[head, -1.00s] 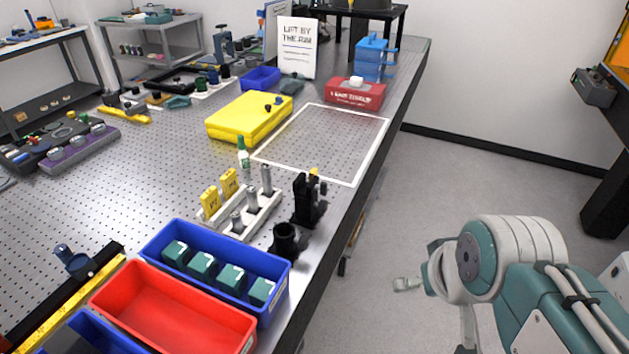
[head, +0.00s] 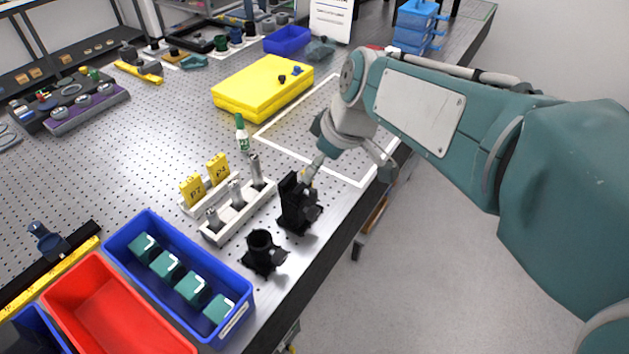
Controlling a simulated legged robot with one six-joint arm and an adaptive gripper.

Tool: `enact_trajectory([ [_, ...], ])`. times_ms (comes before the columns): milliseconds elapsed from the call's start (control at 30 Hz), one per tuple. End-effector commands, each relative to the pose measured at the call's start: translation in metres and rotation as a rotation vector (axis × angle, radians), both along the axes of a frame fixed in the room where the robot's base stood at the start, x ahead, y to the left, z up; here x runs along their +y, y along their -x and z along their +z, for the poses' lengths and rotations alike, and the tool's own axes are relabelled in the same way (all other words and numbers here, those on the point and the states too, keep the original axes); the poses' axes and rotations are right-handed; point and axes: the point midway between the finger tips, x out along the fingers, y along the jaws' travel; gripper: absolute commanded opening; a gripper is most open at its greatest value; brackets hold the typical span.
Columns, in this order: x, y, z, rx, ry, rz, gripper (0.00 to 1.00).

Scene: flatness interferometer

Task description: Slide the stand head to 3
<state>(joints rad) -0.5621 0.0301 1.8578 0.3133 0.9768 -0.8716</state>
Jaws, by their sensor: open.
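A black upright stand (head: 297,204) with a block-like head stands near the right edge of the perforated table. Scale marks on it are too small to read. My gripper (head: 346,168) is open, just above and to the right of this stand. One finger is close to the stand's top; I cannot tell whether it touches. The finger covers part of the top right side of the stand. A blue slider (head: 47,241) sits on a black rail with a yellow scale (head: 50,276) at the lower left.
A short black round holder (head: 262,252) is in front of the stand. A white rack (head: 240,212) with metal posts is to its left. A blue bin (head: 236,318) with teal blocks and a red bin (head: 115,312) are nearer. A white-outlined area (head: 290,132) is mostly clear.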

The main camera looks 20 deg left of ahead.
Motion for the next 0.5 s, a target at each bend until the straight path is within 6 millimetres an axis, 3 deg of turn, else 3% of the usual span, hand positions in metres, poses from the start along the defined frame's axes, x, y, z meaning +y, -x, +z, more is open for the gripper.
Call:
enact_trajectory([
  [500, 0.030, -0.009, -0.081, 0.005, 0.001, -0.003, 1.00],
])
